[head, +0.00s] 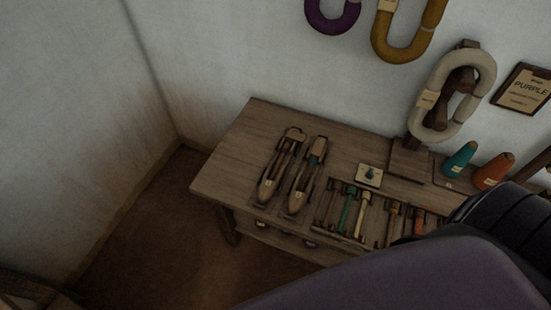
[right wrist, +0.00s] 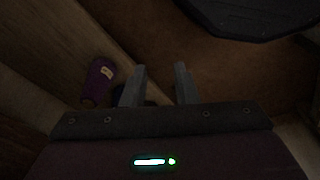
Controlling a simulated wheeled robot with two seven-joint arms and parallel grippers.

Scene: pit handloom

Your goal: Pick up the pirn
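Several pirns lie side by side in a slotted rack on the wooden bench. They include a green pirn (head: 346,211), a pale yellow pirn (head: 362,216) and an orange-brown pirn (head: 393,222). The frames do not show which one the task means. My arm hides the right end of the rack in the head view. My right gripper (right wrist: 158,87) is open in the right wrist view, its two fingers apart with nothing seen held between them. A purple wound cone or spool (right wrist: 99,82) with a pale label lies left of the fingers. My left gripper is not in view.
Two wooden shuttles (head: 281,166) (head: 308,170) lie left of the rack on the bench (head: 229,160). A small labelled block (head: 369,176), a teal cone (head: 460,159) and an orange cone (head: 494,171) stand behind. Yarn hanks (head: 482,80) hang on the wall. The bench's left end is clear.

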